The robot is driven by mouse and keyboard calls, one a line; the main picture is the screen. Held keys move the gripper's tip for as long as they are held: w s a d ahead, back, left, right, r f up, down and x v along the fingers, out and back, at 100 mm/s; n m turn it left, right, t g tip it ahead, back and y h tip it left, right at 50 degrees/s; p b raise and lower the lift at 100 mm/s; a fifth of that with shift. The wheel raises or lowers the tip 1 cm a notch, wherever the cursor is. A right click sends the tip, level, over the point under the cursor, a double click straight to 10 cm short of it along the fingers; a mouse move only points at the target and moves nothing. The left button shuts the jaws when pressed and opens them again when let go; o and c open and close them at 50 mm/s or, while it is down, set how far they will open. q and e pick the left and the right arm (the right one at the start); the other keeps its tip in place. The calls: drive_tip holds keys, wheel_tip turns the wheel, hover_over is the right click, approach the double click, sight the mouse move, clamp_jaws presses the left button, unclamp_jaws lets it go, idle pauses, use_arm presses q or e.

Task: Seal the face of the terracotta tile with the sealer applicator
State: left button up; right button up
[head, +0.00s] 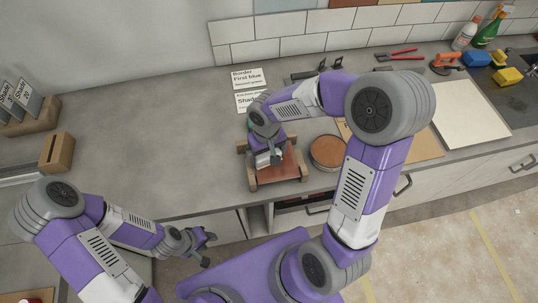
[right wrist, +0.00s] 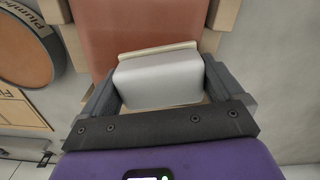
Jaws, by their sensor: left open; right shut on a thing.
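The terracotta tile (head: 288,168) lies in a wooden cradle (head: 258,186) on the counter. The tile also fills the top of the right wrist view (right wrist: 140,22). My right gripper (head: 266,159) is over the tile, shut on the sealer applicator (right wrist: 160,80), a pale grey block with a cream pad edge. The applicator overlaps the tile's face in the right wrist view. I cannot tell whether its pad touches the tile. My right arm and gripper hide part of the tile in the head view. My left gripper (head: 204,248) is open and empty in front of the counter's edge.
A round tub (head: 328,153) with a terracotta-coloured top stands right of the cradle. Printed cards (head: 248,78) lie behind. A wooden block (head: 56,152) stands at left. A white board (head: 470,115), red-handled pliers (head: 400,55) and bottles (head: 466,34) are at right. The left-middle counter is clear.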

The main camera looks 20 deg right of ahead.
drive_tip(key=shift+w+d, duration=0.25)
drive_tip(key=shift+w, duration=0.1)
drive_tip(key=shift+s+d+r+p, duration=0.1)
drive_tip(key=shift+s+d+p, duration=0.15)
drive_tip(key=shift+d, duration=0.8)
drive_tip(key=shift+s+d+p, duration=0.1)
drive_tip(key=shift+s+d, duration=0.2)
drive_tip(key=shift+d, duration=0.75)
drive_tip(key=shift+r, duration=0.1)
drive_tip(key=shift+r+p, duration=2.3)
drive_tip(key=shift+r, duration=0.65)
wheel_tip(320, 180, up, 3)
drive_tip(key=shift+f+p, duration=0.1)
drive_tip(key=shift+p, duration=1)
